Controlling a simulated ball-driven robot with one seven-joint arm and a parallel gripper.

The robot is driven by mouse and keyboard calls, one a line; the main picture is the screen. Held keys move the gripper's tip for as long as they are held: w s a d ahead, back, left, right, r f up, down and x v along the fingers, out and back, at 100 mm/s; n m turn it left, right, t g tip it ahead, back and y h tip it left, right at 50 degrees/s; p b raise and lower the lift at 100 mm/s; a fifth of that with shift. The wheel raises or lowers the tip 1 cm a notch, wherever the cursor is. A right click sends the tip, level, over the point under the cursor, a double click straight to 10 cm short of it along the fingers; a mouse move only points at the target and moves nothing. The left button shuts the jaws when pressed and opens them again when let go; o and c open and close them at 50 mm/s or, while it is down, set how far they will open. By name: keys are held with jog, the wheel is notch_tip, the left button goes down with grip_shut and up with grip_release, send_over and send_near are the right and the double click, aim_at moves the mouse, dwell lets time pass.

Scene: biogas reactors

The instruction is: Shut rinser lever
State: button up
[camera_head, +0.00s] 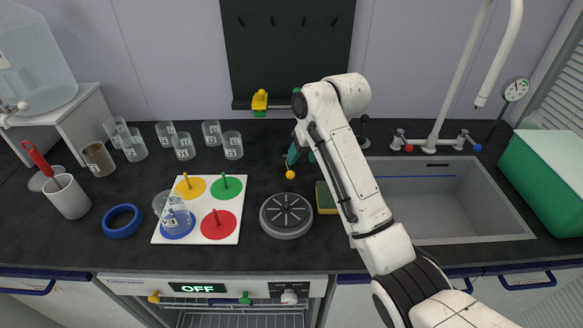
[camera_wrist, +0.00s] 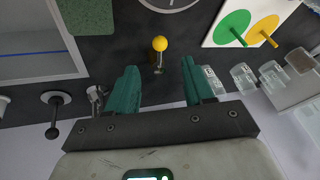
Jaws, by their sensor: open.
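A small lever with a yellow ball knob (camera_head: 290,174) stands on the dark counter, just behind the round grey rinser (camera_head: 287,222) with its spoked top. In the wrist view the yellow knob (camera_wrist: 159,44) lies between the lines of my two teal fingers, a little beyond their tips, and a short metal stem shows below it. My gripper (camera_wrist: 159,72) is open and empty, with no visible contact with the knob. In the head view one teal finger of my gripper (camera_head: 293,155) shows beside my arm, just behind the knob; the rest is hidden by the arm.
A yellow-green sponge (camera_head: 326,198) lies right of the rinser, partly behind my arm. The sink (camera_head: 440,200) is further right. A white board (camera_head: 200,236) with coloured discs stands left. A black-knobbed fitting (camera_wrist: 55,110) stands left of my fingers in the wrist view. Several clear beakers stand behind the board.

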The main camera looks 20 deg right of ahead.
aim_at(292, 173)
jog(key=x, duration=0.8)
jog(key=shift+w+f, duration=0.15)
jog(key=shift+f, duration=0.25)
grip_shut()
